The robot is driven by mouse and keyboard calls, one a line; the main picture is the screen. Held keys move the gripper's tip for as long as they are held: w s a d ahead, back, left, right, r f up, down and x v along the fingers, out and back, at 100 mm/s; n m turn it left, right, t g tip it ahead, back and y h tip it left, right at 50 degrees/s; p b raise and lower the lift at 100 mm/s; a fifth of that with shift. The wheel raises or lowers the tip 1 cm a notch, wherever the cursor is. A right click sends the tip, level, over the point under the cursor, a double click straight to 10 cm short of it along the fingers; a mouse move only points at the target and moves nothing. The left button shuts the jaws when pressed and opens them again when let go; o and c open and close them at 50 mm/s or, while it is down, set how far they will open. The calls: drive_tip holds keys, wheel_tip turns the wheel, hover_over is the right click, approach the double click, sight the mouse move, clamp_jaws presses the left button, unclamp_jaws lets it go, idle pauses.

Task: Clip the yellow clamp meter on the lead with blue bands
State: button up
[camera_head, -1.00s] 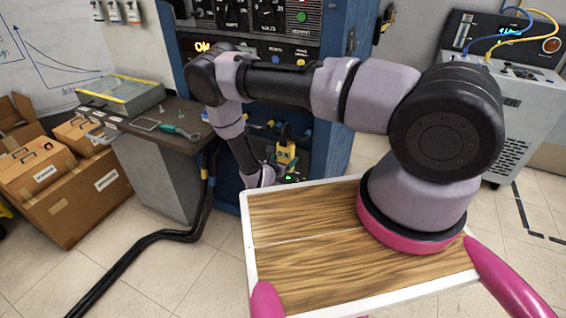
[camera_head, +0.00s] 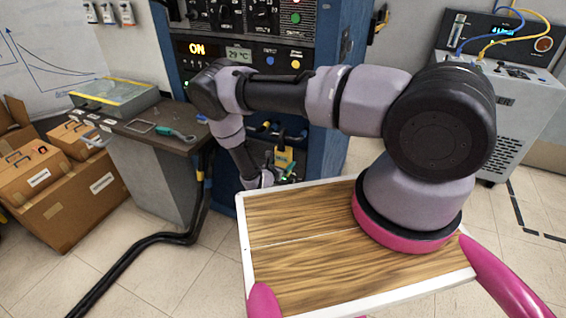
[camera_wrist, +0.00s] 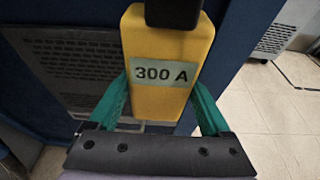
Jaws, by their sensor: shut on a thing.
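The yellow clamp meter (camera_head: 284,159) is in front of the lower opening of the blue cabinet. In the wrist view the yellow clamp meter (camera_wrist: 160,50) fills the top middle, with a "300 A" label and a black part above. My gripper (camera_wrist: 160,88) has green fingers shut on its two sides. In the head view my gripper (camera_head: 285,172) is small and partly behind my arm. Short blue and dark parts show in the cabinet opening behind the meter.
The blue cabinet (camera_head: 340,110) has knobs and an "ON" display. A bench (camera_head: 175,142) with a green-handled tool (camera_head: 176,132) stands left of it. Thick black cables (camera_head: 150,240) run over the floor. A grey unit (camera_head: 498,115) stands at the right, boxes (camera_head: 65,205) at the left.

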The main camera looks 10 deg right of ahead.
drive_tip(key=o, duration=1.5)
